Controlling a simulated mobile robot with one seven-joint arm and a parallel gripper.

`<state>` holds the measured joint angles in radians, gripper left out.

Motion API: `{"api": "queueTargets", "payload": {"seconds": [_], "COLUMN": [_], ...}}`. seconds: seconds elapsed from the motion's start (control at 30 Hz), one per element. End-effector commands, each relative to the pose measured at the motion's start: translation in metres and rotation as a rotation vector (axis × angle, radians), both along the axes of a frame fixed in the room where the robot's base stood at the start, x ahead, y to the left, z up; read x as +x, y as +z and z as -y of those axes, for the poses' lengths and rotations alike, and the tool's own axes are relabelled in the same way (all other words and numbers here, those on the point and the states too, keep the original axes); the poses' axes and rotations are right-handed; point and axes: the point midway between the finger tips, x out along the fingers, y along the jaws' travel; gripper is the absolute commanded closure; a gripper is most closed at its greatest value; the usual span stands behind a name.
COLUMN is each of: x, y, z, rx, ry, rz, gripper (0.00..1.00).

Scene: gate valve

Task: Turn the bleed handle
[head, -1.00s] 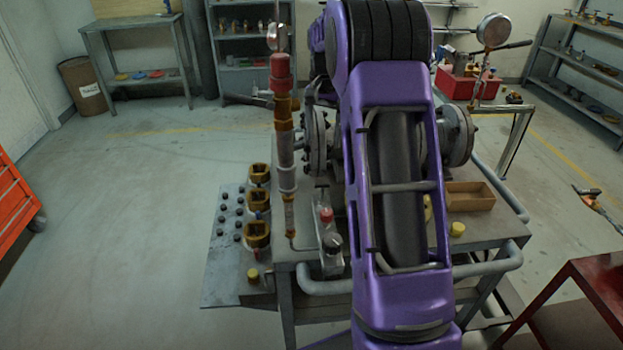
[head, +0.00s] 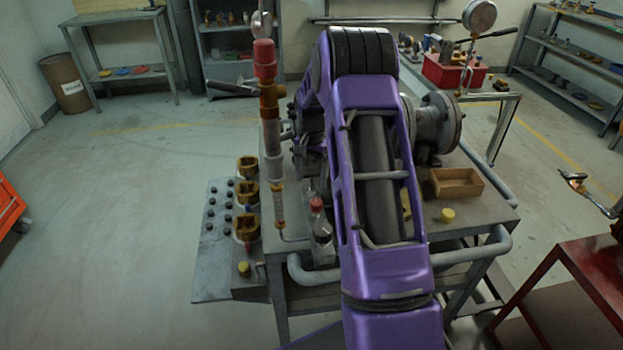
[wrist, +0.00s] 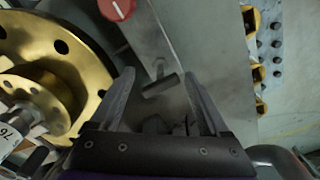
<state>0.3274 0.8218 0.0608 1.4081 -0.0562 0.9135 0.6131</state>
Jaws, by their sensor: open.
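My gripper (wrist: 159,76) is open in the wrist view, its two fingers apart with nothing held between them. A small grey T-shaped handle (wrist: 162,84), which looks like the bleed handle, shows between the fingertips. I cannot tell how far below the fingertips it lies, and no contact is visible. It stands on a grey metal surface. In the head view my purple arm covers the gripper and the middle of the valve, and I cannot make out the handle there.
A brass flange (wrist: 75,55) is close by my left finger. A red knob (wrist: 117,9) lies beyond it. In the head view, a red-capped upright pipe (head: 270,130) stands left of my arm. Brass fittings (head: 246,195) line the bench's left side. A wooden box (head: 456,184) sits right.

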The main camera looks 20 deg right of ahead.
Motion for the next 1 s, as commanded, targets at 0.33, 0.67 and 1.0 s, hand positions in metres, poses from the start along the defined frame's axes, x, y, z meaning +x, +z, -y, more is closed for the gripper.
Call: {"api": "queueTargets", "payload": {"seconds": [0.33, 0.67, 1.0], "x": [0.0001, 0.0001, -0.0001], "y": [-0.0081, -0.0078, -0.0077], "z": [0.0002, 0.0003, 0.0007], "rx": [0.0, -0.001, -0.001], "ry": [0.0, -0.001, 0.005], "rz": [0.001, 0.001, 0.001], "gripper": [0.21, 0.69, 1.0]}}
